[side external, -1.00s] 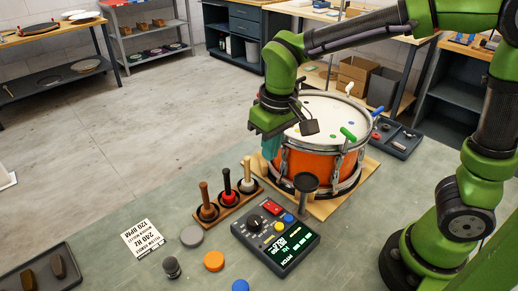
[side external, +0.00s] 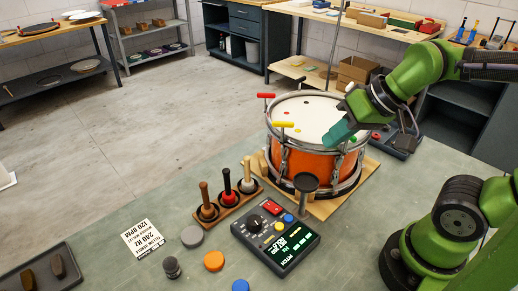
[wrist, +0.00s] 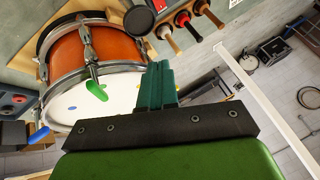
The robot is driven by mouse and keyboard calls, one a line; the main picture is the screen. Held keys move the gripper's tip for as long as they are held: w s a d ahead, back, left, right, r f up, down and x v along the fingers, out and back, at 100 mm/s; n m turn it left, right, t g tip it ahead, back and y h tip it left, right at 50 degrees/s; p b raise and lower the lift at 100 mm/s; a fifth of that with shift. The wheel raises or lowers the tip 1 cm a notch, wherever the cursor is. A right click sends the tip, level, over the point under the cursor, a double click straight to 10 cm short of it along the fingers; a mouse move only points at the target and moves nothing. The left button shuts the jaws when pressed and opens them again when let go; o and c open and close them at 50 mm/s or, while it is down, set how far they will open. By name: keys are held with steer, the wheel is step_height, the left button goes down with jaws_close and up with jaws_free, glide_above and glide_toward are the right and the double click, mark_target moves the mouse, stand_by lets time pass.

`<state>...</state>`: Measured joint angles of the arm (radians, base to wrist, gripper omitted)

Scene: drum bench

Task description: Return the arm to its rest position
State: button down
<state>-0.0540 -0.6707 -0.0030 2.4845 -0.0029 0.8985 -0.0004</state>
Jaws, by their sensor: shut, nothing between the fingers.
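My gripper (side external: 338,133) is on the right side of the orange drum (side external: 305,161) in the side external view, its teal fingers in front of the white drumhead (side external: 300,112). The fingers are together with nothing between them. Whether they touch the drum's rim cannot be told from this view. In the wrist view the shut fingers (wrist: 157,84) point up the picture, with the drum (wrist: 110,45) to their left. The green arm is mine and is raised at the upper right.
A red T-handle (side external: 266,96) and a yellow one (side external: 283,125) stand at the drum's rim. A tuner box (side external: 275,237), a rack of mallets (side external: 228,203) and a dark tray (side external: 398,140) are on the bench. The bench's left front holds several pucks and a printed card (side external: 142,238).

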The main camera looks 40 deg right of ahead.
steer(key=shift+s+d+r+t, duration=0.3)
steer(key=shift+d+r+t, duration=0.1)
steer(key=shift+d+r, duration=0.25)
stand_by(0.4)
